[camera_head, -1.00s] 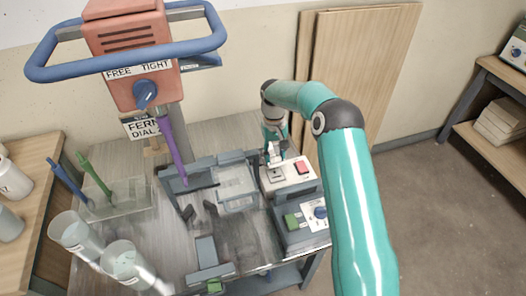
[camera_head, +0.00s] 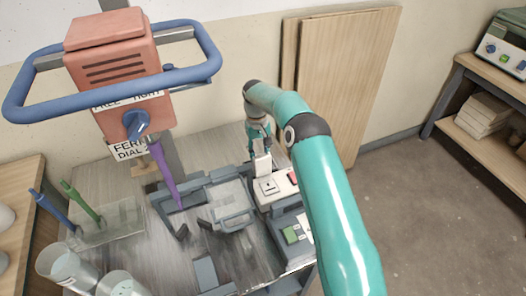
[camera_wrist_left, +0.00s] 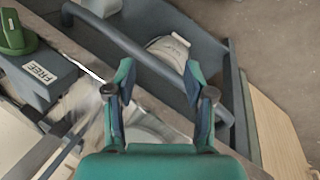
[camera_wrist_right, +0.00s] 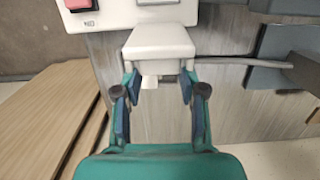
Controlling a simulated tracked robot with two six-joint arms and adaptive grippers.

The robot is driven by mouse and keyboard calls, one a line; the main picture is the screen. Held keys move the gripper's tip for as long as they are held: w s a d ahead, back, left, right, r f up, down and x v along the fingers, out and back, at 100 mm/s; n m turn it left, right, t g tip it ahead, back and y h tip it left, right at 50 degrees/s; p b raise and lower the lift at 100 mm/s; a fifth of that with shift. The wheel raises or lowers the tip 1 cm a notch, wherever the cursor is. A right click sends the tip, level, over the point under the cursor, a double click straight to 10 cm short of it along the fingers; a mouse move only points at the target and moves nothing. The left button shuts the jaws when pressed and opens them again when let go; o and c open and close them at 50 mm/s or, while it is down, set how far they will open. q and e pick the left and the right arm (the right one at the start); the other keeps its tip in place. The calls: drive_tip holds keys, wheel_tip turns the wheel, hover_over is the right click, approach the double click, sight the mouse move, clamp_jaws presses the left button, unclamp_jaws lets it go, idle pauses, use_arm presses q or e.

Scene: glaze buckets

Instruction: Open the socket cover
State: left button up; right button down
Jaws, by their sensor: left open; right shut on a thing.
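The white socket cover (camera_head: 262,166) stands raised on the back part of the small white socket box (camera_head: 283,191), which also has a red button (camera_head: 293,177). My right gripper (camera_head: 259,142) is above the box and shut on the cover. In the right wrist view the cover (camera_wrist_right: 158,42) sits between the two fingertips (camera_wrist_right: 160,82), and part of the box shows beyond it.
A grey control box with a green button (camera_head: 290,235) stands in front of the socket box. A purple-handled lever (camera_head: 163,173) and a salmon machine (camera_head: 115,60) with a blue bar stand left. Clear beakers (camera_head: 68,266) stand at front left. Wooden boards (camera_head: 345,85) lean behind.

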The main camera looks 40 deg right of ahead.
drive_tip(key=shift+w+d+f, duration=0.35)
drive_tip(key=shift+w+f, duration=0.1)
idle(0.3)
drive_tip(key=c, duration=1)
unclamp_jaws()
drive_tip(key=o, duration=0.4)
drive_tip(key=shift+w+f, duration=0.15)
drive_tip(key=shift+c, duration=0.2)
drive_tip(key=shift+a, duration=0.1)
drive_tip(key=shift+r, duration=0.2)
wheel_tip(320, 180, up, 7)
drive_tip(key=w, duration=0.1)
